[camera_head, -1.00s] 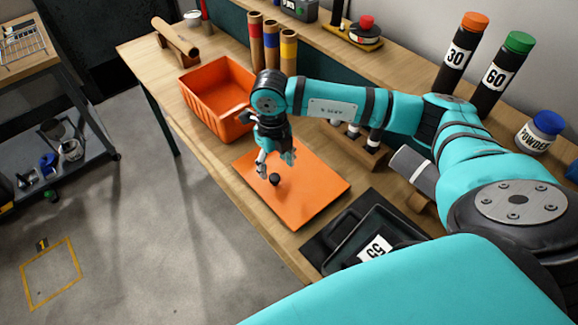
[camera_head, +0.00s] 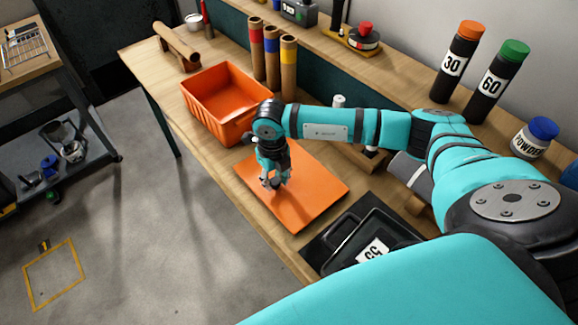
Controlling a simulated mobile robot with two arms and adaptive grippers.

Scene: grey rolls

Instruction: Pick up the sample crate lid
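The sample crate lid (camera_head: 312,185) is a flat orange panel lying on the wooden bench, in front of the open orange crate (camera_head: 235,91). Its small black knob is now hidden at my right gripper. My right gripper (camera_head: 274,184) points down at the left part of the lid, with its fingertips where the knob stands. The fingers are small here, and I cannot tell whether they are closed on the knob. The lid appears flat on the bench. My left gripper is not in view.
A black tray with a label (camera_head: 374,249) lies close to the lid's right. Brown tubes with coloured bands (camera_head: 288,65) stand behind the crate. Black tubes marked 30 (camera_head: 456,65) and 60 (camera_head: 490,84) and a powder jar (camera_head: 533,139) stand at the back right.

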